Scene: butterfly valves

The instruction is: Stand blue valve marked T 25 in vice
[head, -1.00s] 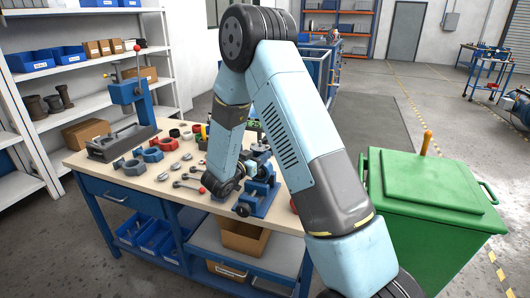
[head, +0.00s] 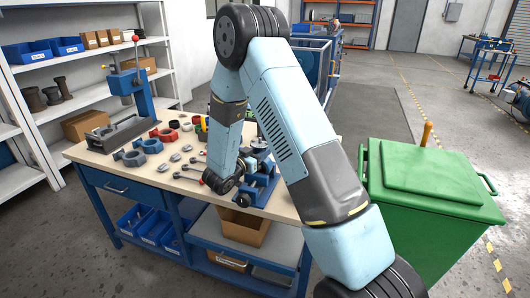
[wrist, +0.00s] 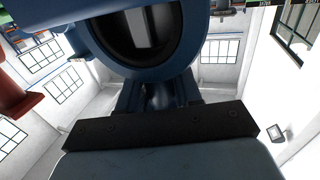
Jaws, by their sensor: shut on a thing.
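The blue valve, a round ring body (wrist: 150,30), fills the top of the wrist view with its dark bore facing the camera. No marking is readable on it. My gripper (head: 244,164) is shut on the valve by the vice; its fingers are mostly hidden in the head view. The blue vice (head: 262,186) stands at the bench's front right, partly behind my arm. I cannot tell whether the valve touches the vice.
On the bench (head: 150,180), several valve rings (head: 152,146) and small parts with handles lie left of my arm. A blue press (head: 130,90) stands at the back left. A green bin (head: 430,185) stands right of the bench, with floor between. Shelving lines the left.

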